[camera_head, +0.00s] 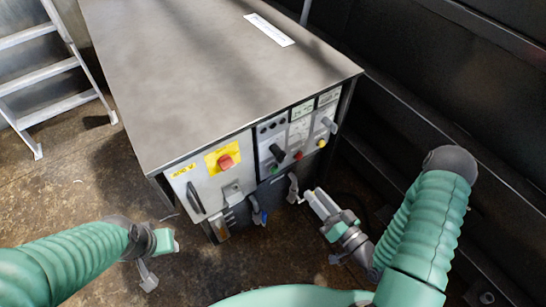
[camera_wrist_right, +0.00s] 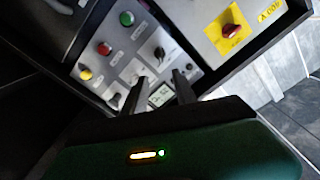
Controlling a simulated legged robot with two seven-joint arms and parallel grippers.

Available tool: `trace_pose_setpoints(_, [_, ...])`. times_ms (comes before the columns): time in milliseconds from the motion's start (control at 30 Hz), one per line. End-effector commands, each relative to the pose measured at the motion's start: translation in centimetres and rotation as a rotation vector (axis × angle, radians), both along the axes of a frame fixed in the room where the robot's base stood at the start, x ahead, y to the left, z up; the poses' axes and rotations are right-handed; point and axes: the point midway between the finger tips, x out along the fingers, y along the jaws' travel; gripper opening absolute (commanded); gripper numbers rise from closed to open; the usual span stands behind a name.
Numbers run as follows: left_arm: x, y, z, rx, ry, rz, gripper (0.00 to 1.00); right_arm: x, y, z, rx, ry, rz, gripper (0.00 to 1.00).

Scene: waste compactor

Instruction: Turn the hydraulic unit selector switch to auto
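The hydraulic unit selector switch is probably one of the black knobs on the grey control panel; the labels are too small to read. One black knob (camera_head: 279,153) sits near the panel's middle and shows in the right wrist view (camera_wrist_right: 158,53). A second knob (camera_head: 328,125) is at the panel's right; it is dark in the wrist view (camera_wrist_right: 113,98). My right gripper (camera_head: 313,194) is in front of and below the panel. In the wrist view its two dark fingers (camera_wrist_right: 160,84) are apart with nothing between them. My left gripper (camera_head: 155,262) hangs low, left of the cabinet, touching nothing visible.
The panel has a red button (camera_head: 298,156), a yellow button (camera_head: 321,143) and a green button (camera_wrist_right: 127,18). Left of them is a red rotary switch on a yellow plate (camera_head: 223,158). A metal ladder (camera_head: 45,75) stands left; a dark wall (camera_head: 450,80) closes the right.

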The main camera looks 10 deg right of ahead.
Motion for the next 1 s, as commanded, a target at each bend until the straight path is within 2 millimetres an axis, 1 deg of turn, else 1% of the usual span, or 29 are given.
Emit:
trace_pose_setpoints(167, [0.0,0.0,-0.7,0.000,0.000,0.000,0.39,3.8,1.5,-0.1,0.000,-0.005,0.005,0.34])
trace_pose_setpoints(400, [0.0,0.0,-1.5,0.000,0.000,0.000,0.39,9.8,3.7,-0.1,0.002,-0.005,0.004,0.34])
trace_pose_setpoints(500, [0.0,0.0,-1.8,0.000,0.000,0.000,0.39,12.0,4.5,-0.1,0.001,-0.003,0.004,0.34])
trace_pose_setpoints(600, [0.0,0.0,-2.0,0.000,0.000,0.000,0.39,13.6,5.0,-0.1,0.001,-0.003,0.003,0.34])
trace_pose_setpoints(733, [0.0,0.0,-2.1,0.000,0.000,0.000,0.39,14.7,5.4,0.0,0.001,-0.001,0.002,0.34])
trace_pose_setpoints(1000, [0.0,0.0,-2.1,0.000,0.000,0.000,0.39,14.9,5.5,0.0,0.003,0.000,0.002,0.34])
